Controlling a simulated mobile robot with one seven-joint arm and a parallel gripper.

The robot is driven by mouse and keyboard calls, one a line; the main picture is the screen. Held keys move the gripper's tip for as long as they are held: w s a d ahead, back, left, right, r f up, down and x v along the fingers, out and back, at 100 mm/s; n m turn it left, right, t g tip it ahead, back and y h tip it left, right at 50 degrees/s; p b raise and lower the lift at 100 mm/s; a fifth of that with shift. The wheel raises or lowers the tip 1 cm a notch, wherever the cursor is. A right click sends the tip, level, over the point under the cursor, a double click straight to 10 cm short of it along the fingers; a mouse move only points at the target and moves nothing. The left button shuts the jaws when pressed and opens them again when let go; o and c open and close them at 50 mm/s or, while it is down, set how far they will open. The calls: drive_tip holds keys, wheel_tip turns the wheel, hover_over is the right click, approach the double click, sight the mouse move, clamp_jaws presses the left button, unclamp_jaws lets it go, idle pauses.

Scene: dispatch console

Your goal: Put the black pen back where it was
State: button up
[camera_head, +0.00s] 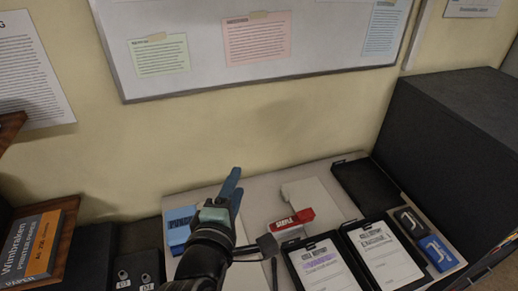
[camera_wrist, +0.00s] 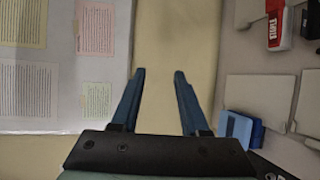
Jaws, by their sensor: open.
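My gripper (camera_head: 235,184) is raised above the back of the desk, near the wall, in the head view. In the wrist view its two blue fingers (camera_wrist: 158,72) are spread apart with nothing between them, only the cream wall behind. A thin dark upright strip (camera_head: 274,273) shows at the lower edge of the head view, right of my wrist. It may be the black pen, but I cannot tell. No pen is clear in the wrist view.
A blue box (camera_head: 180,222) stands left of my gripper. An empty black tray (camera_head: 366,186) is at the right, beside a dark cabinet (camera_head: 455,130).

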wheel_tip(320, 180, up, 19)
drive_tip(key=d+m+t+y, duration=0.1)
drive_tip(key=d+m+t, duration=0.1)
drive_tip(key=m+t, duration=0.4)
drive_tip(key=s+d+r+m+t, duration=0.1)
drive_tip(key=s+r+m+t, duration=0.1)
drive_tip(key=r, duration=0.5)
drive_tip(key=s+r+m+t+y, duration=0.1)
drive_tip(key=s+r+m+t, duration=0.1)
drive_tip(key=s+r+m, duration=0.3)
drive_tip(key=s+d+r+m+t, duration=0.1)
drive_tip(key=s+r+m, duration=0.3)
drive_tip(key=r, duration=0.7)
drive_tip(key=shift+s+d+t, duration=0.3)
drive_tip(key=shift+s+t, duration=0.2)
drive_tip(key=shift+s, duration=0.45)
drive_tip(key=shift+f, duration=0.1)
